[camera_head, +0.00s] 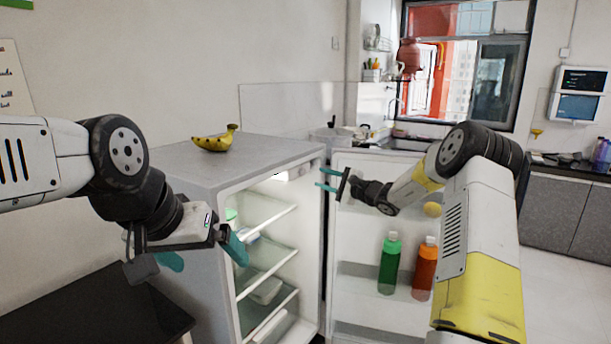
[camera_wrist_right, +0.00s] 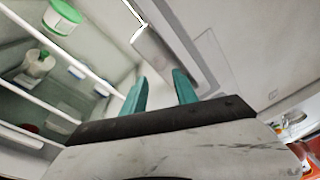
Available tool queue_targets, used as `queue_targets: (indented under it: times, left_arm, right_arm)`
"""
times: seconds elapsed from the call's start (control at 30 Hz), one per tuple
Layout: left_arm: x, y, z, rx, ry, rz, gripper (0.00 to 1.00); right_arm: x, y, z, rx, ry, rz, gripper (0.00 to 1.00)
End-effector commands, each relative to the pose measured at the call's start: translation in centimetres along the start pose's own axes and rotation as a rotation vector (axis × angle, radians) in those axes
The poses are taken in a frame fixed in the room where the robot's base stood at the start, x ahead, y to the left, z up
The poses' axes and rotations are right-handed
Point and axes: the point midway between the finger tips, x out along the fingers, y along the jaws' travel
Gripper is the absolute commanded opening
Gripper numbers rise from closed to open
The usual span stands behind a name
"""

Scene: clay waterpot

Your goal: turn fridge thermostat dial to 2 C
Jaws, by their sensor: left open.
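The open fridge (camera_head: 232,172) stands in the middle of the head view. A pale housing with a lit edge (camera_wrist_right: 158,52) is under its ceiling in the right wrist view; I cannot make out a dial or its marks. My right gripper (camera_head: 322,178) is open and empty in front of the upper fridge opening, between cabinet and door. In the right wrist view its teal fingers (camera_wrist_right: 160,82) point towards the housing, with no contact visible. My left gripper (camera_head: 205,257) is open and empty beside the fridge's left side.
The fridge door (camera_head: 352,235) is swung open to the right, holding a green bottle (camera_head: 389,265) and an orange bottle (camera_head: 424,272). Bananas (camera_head: 215,140) lie on the fridge top. A dark table (camera_head: 95,315) is at lower left. Glass shelves (camera_head: 265,262) fill the fridge.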

Motion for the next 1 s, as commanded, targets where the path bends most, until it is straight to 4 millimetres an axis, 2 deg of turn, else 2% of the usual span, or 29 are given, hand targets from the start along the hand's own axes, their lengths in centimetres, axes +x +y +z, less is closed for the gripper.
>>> queue_targets:
  times: [0.4, 0.6, 0.8, 0.83, 1.0]
  left_arm:
    - [0.0, 0.0, 0.0, 0.000, 0.000, 0.000, 0.96]
    - [0.0, 0.0, 0.0, 0.000, 0.000, 0.000, 0.96]
    - [0.0, 0.0, 0.0, 0.000, 0.000, 0.000, 0.96]
    - [0.0, 0.0, 0.0, 0.000, 0.000, 0.000, 0.96]
    - [0.0, 0.0, 0.0, 0.000, 0.000, 0.000, 0.96]
  right_arm:
    - [6.3, 0.1, 0.2, 0.001, -0.004, 0.001, 0.35]
    - [7.3, 0.1, 0.2, 0.001, -0.002, 0.002, 0.35]
    - [7.3, 0.1, 0.2, 0.001, -0.002, 0.002, 0.35]
    - [7.3, 0.1, 0.1, 0.001, -0.002, 0.002, 0.33]
    - [7.3, 0.1, 0.2, 0.001, -0.002, 0.002, 0.00]
